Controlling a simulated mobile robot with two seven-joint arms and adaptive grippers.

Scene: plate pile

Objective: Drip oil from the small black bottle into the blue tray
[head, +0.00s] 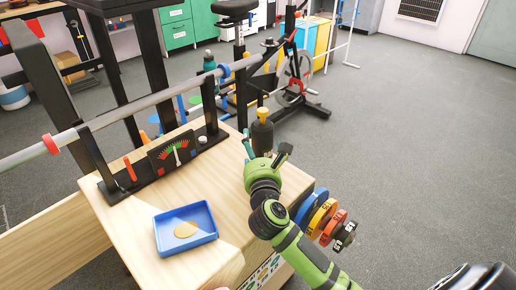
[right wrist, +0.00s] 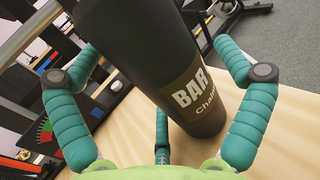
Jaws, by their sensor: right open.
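The small black bottle (head: 262,138) with a yellow cap stands upright on the wooden bench, near its far right corner. My right gripper (head: 267,147) is at the bottle, with its teal fingers open. In the right wrist view the bottle (right wrist: 170,70), with part of a label showing, stands between the spread fingers; I cannot tell whether any finger touches it. The blue tray (head: 208,236) lies at the bench's near left, with a yellowish round patch (head: 186,229) on its floor. My left gripper is not in view.
A long metal bar (head: 130,109) on black supports runs along the bench's far left side, above a dial gauge (head: 175,153). Coloured discs (head: 322,217) hang off the bench's right side. The bench top between tray and bottle looks clear.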

